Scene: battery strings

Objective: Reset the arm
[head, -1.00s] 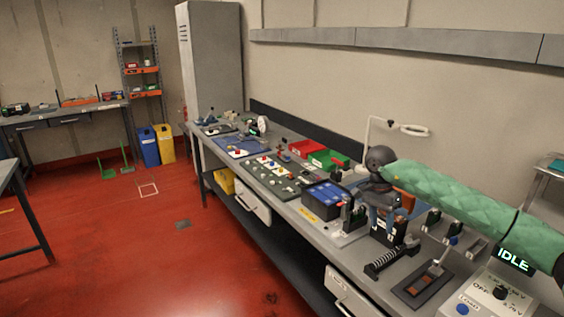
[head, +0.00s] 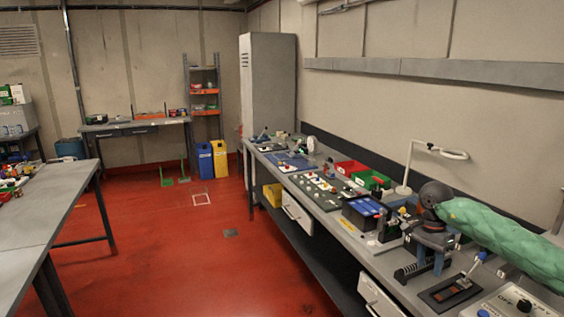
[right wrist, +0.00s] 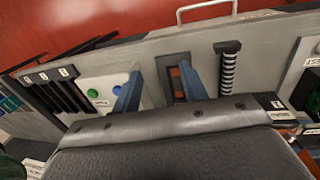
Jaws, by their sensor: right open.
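My right arm, in a green sleeve, comes in from the right edge of the head view, over the long bench (head: 345,237). Its gripper (head: 430,266) points down above the near part of the bench, with blue fingers. In the right wrist view the two blue fingers (right wrist: 160,70) stand apart with nothing held between them. My left gripper is not in view.
A black coiled cylinder (right wrist: 229,72) and a pale box with green and blue buttons (right wrist: 96,88) are near the gripper. A blue-topped battery box (head: 362,213), red bin (head: 351,167) and white lamp (head: 408,165) stand along the bench.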

